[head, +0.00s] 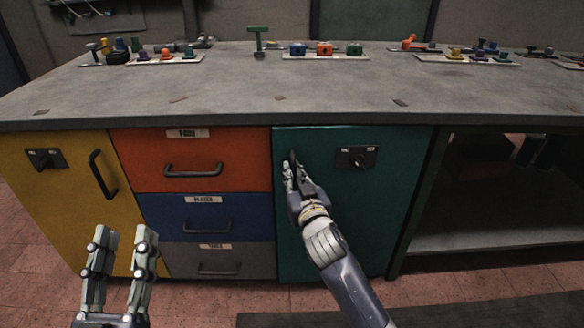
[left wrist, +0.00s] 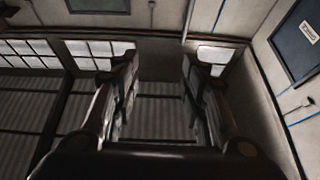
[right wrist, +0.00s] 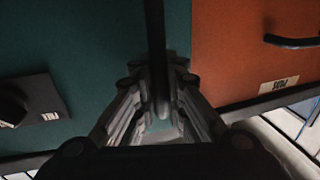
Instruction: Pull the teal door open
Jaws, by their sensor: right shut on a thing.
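The teal door (head: 350,220) is closed flush in the cabinet front, right of the drawers. Its black vertical handle (head: 293,163) is near the door's left edge. My right gripper (head: 295,178) is at this handle; in the right wrist view the handle (right wrist: 156,60) runs between its fingers (right wrist: 155,105), which are shut on it. A black latch plate with a knob (head: 357,158) is on the door, right of the handle; it also shows in the right wrist view (right wrist: 35,108). My left gripper (head: 118,270) is open and empty in front of the yellow door.
Left of the teal door are an orange drawer (head: 235,150), a blue drawer (head: 165,212) and a grey drawer (head: 178,258), then a yellow door (head: 50,200). An open shelf (head: 500,230) is at right. Tools and blocks stand along the back of the grey worktop (head: 230,95).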

